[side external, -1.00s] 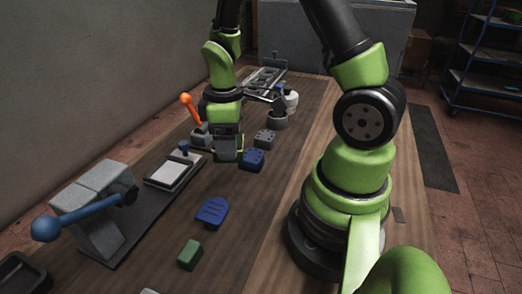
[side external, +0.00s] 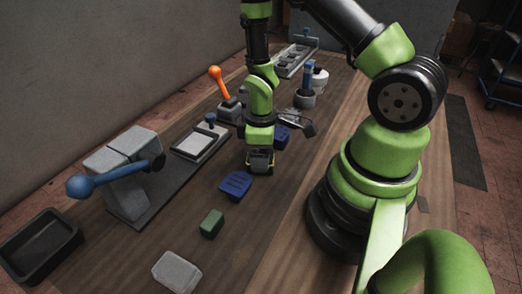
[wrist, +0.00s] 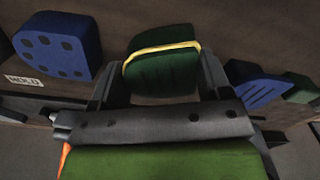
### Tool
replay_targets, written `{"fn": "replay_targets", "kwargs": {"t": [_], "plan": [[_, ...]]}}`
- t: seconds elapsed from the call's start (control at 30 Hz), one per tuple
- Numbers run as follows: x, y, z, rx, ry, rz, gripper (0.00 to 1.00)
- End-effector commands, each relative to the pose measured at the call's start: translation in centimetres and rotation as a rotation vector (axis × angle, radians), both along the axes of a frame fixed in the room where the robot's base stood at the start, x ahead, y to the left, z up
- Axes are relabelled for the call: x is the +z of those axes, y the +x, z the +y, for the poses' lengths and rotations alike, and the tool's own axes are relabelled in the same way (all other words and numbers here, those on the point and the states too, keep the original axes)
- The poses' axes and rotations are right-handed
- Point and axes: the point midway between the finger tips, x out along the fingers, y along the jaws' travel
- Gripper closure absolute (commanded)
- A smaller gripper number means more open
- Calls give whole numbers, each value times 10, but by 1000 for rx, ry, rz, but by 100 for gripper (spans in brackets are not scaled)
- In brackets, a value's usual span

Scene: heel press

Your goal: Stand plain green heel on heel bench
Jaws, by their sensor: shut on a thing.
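My gripper (side external: 260,168) is shut on a dark green heel with a yellow band (wrist: 163,70), which sits between the two fingers in the wrist view. The held heel is low over the table; I cannot tell whether it touches. A plain green heel (side external: 211,223) without a band lies on the table in front of my gripper, apart from it. Its edge also shows at the right of the wrist view (wrist: 302,88). I cannot tell for certain which fixture is the heel bench.
A grooved blue piece (side external: 235,185) and a blue piece with holes (side external: 282,138) lie on either side of my gripper. A press with a blue lever (side external: 120,180) and a framed plate (side external: 200,143) stand left. A grey block (side external: 177,271) and black tray (side external: 40,248) are nearer.

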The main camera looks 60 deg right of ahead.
Motion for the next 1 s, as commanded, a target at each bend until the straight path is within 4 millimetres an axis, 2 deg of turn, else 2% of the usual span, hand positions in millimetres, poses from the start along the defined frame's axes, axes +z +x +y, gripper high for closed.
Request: {"fn": "replay_targets", "kwargs": {"t": [0.27, 0.3, 0.4, 0.77, 0.87, 1.0], "plan": [[-2, 0, 0, 0, 0, 0, 54], [-2, 0, 0, 0, -1, -1, 24], [-2, 0, 0, 0, -1, -1, 3], [2, 1, 0, 0, 0, -2, 3], [13, 2, 0, -1, -1, -5, 3], [36, 1, 0, 1, -2, -8, 3]]}}
